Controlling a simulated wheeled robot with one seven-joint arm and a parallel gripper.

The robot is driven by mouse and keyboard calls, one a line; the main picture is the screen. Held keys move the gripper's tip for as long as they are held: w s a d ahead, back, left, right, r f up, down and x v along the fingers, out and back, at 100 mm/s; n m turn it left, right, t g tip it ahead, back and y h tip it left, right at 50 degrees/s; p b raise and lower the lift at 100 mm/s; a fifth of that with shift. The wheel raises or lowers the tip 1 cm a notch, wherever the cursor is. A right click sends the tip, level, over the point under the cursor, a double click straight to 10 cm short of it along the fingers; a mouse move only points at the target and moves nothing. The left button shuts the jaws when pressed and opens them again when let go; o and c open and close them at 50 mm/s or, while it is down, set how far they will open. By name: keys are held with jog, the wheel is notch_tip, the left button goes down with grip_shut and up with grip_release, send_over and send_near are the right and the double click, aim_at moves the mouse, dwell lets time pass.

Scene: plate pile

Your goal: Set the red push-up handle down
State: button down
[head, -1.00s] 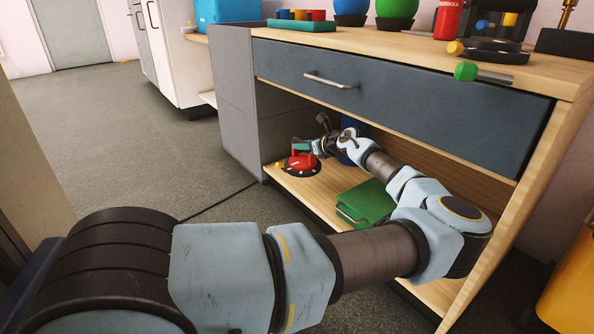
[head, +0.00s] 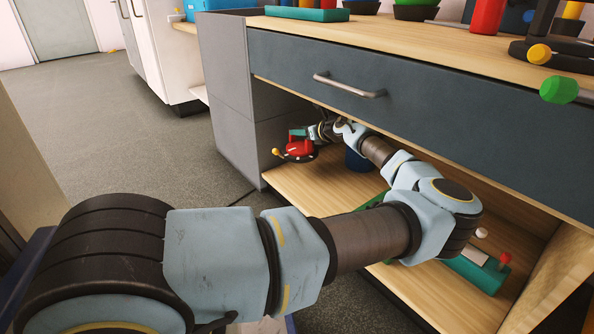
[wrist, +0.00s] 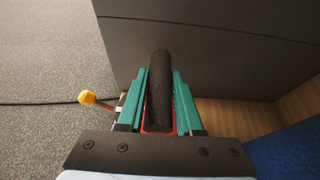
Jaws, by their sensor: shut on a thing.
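The red push-up handle (head: 299,147) is at the left end of the open lower shelf (head: 325,190), close to the cabinet's grey side panel. My gripper (head: 298,133) has its teal fingers on it. In the wrist view, the teal fingers of my gripper (wrist: 160,100) are shut on either side of the handle's black grip bar (wrist: 160,85). A little of the red frame (wrist: 160,129) shows between the fingers. The handle's underside is dark in the head view, and I cannot tell whether it touches the shelf.
A yellow knob (wrist: 87,97) sticks out left of the handle. A blue object (head: 357,160) stands to its right. A green object (head: 375,201) and a teal box (head: 478,272) lie farther right, partly behind my arm. The drawer (head: 430,110) hangs low overhead. Bare shelf lies in front.

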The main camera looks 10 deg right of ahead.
aim_at(300, 155)
jog(key=shift+w, duration=0.25)
jog(key=shift+w+f+b, duration=0.15)
jog(key=shift+f+b, duration=0.15)
notch_tip(300, 155, down, 9)
jog(key=b, duration=0.5)
jog(key=shift+f+b, duration=0.15)
jog(key=shift+b, duration=0.15)
jog(key=c, duration=0.6)
grip_release()
jog(key=shift+f, duration=0.1)
jog(key=shift+o, duration=0.2)
